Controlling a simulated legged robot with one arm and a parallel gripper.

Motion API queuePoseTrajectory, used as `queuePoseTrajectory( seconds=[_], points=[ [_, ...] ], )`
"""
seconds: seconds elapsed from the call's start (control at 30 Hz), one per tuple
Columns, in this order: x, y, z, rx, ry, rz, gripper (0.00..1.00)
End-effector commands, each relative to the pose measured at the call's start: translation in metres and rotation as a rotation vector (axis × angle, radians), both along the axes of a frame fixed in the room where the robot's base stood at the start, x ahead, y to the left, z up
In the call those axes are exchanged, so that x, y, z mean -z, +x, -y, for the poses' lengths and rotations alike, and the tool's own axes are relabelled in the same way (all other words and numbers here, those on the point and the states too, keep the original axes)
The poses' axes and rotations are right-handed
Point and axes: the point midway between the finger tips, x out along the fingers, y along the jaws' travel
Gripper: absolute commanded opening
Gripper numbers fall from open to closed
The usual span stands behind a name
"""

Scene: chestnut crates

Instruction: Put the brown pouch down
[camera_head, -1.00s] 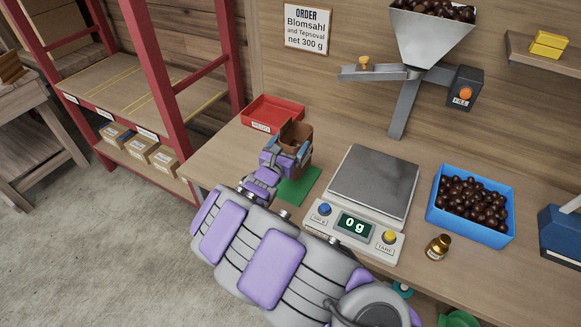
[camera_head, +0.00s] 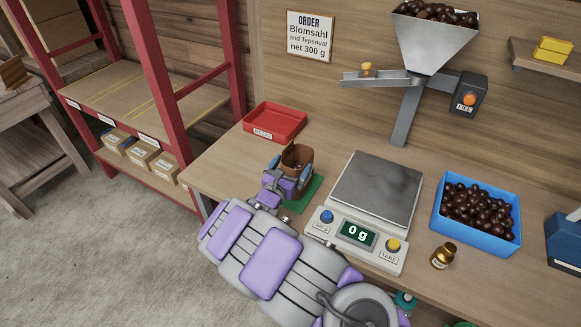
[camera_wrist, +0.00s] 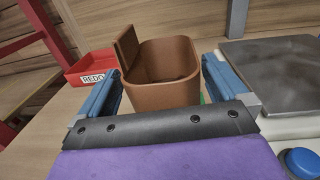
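The brown pouch (camera_head: 301,158) stands upright and looks empty, with its flap raised at one side. It is over the green mat (camera_head: 309,193) and appears to rest on it, though my gripper hides part of its base. My gripper (camera_head: 289,172) is around the pouch, with one blue finger on each side. In the wrist view, the pouch (camera_wrist: 163,85) is between the fingers of my gripper (camera_wrist: 160,80), with narrow gaps showing at both sides. The fingers look open.
A red REDO tray (camera_head: 275,122) is behind the pouch. A scale (camera_head: 375,190) reading 0 g stands close to the right. A blue crate of chestnuts (camera_head: 475,237) and a small gold weight (camera_head: 443,256) are farther right. A metal hopper (camera_head: 435,45) is above the bench.

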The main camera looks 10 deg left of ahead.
Motion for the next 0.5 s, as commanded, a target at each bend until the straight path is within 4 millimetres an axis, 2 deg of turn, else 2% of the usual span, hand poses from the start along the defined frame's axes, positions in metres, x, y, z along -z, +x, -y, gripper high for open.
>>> queuePoseTrajectory(
  seconds=[0.27,0.37,0.5],
  points=[
    [-0.001,-0.003,-0.002,-0.001,-0.001,-0.001,1.00],
    [-0.002,-0.015,-0.006,-0.004,-0.001,-0.001,1.00],
    [-0.002,-0.042,-0.013,-0.005,-0.003,-0.001,1.00]
  ],
)
